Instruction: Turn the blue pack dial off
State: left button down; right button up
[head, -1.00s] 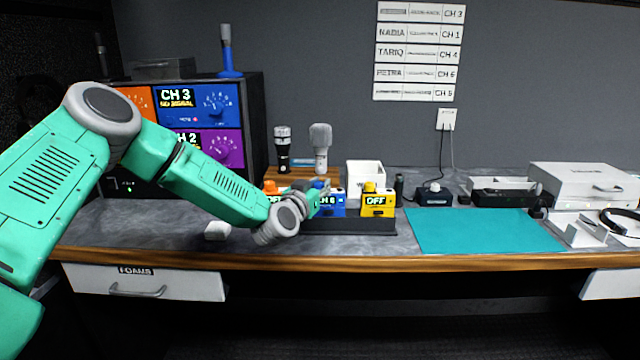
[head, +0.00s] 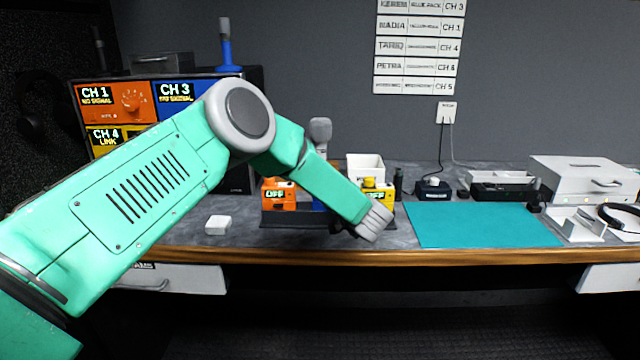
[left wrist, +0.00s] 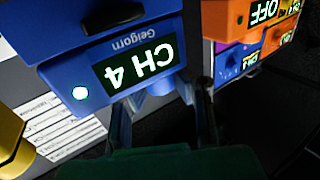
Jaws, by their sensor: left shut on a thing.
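The blue pack (left wrist: 130,45) fills the top of the left wrist view, upside down there, with its lit display reading CH 4 and a pale green light beside it. Its blue dial (left wrist: 158,100) shows between the two dark fingers of my left gripper (left wrist: 168,98), which is shut on it. In the head view my left arm covers most of the pack; a blue sliver (head: 318,205) shows beside the orange pack. There my gripper is mostly hidden by the wrist. My right gripper is in neither view.
An orange pack (head: 279,195) reading OFF and a partly covered yellow pack (head: 375,185) flank the blue one in a dark rack (head: 285,220). A white block (head: 218,225) lies left on the worktop. A teal mat (head: 485,226) lies clear to the right.

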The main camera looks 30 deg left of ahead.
pick_arm(q)
jog(key=n+g+y+b, duration=0.1)
jog(key=g, duration=0.1)
jog(key=n+g+b, duration=0.2)
jog(key=g, duration=0.1)
jog(key=shift+f+n+y, duration=0.2)
jog(key=shift+n+y, duration=0.1)
jog(key=shift+y, duration=0.1)
jog(key=shift+r+n+g+b, duration=0.1)
jog(key=shift+n+g+b, duration=0.5)
jog(key=shift+g, duration=0.4)
jog(key=c, duration=1.3)
grip_release()
jog(key=shift+w+d+r, duration=0.1)
jog(key=shift+d, duration=0.1)
